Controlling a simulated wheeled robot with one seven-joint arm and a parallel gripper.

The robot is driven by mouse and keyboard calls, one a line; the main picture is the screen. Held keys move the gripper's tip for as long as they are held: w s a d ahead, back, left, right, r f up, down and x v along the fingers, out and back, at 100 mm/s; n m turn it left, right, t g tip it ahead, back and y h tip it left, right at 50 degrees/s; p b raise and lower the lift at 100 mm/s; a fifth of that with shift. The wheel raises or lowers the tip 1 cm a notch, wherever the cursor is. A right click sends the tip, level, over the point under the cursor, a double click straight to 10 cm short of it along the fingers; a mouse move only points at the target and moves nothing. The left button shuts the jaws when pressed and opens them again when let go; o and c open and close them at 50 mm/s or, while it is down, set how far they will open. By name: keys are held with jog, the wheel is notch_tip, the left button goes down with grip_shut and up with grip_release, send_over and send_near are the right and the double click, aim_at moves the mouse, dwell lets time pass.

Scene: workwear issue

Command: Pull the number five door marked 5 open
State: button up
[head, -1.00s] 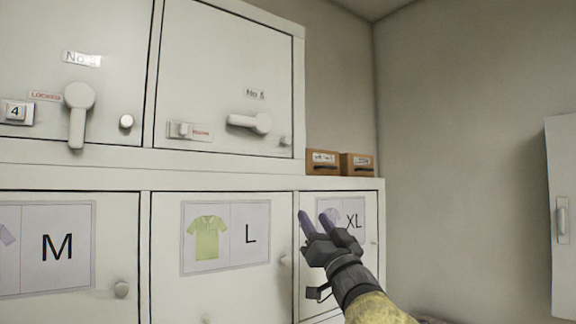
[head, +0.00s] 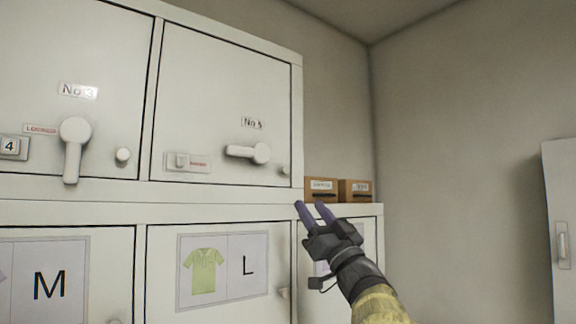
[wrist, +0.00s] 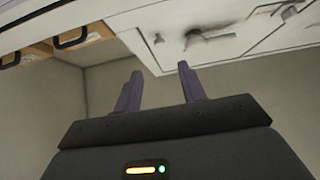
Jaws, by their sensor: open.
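The number five door (head: 215,90) is the upper right locker door in the head view, and it looks shut. Its label (head: 252,123) is small and blurred. Below the label is a white lever handle (head: 248,152) lying level, its arm pointing left. A small latch (head: 182,161) with a red-lettered tag is at the lower left, and a round knob (head: 285,170) at the lower right edge. My gripper (head: 310,206) is open and empty, below and right of the door, apart from it. In the wrist view, the lever (wrist: 207,36) is beyond my gripper's fingers (wrist: 160,80).
Two brown boxes (head: 321,189) (head: 356,190) stand on the lower lockers, right of the door. The No 3 door (head: 75,50) has a hanging lever. Lower doors carry shirt signs (head: 222,270). A white cabinet (head: 560,220) is at far right; bare wall lies between.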

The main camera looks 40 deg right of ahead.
aim_at(286, 171)
jog(key=p+x, duration=0.7)
jog(key=x, duration=0.4)
jog(key=shift+w+r, duration=0.2)
jog(key=shift+r, duration=0.05)
jog(key=shift+w+d+r+p, duration=0.1)
jog(key=shift+w+r+p, duration=0.15)
jog(key=shift+w+p, duration=0.2)
jog(key=shift+s, duration=0.25)
jog(key=shift+w, duration=0.25)
jog(key=c, duration=0.5)
jog(key=shift+s, duration=0.15)
grip_shut()
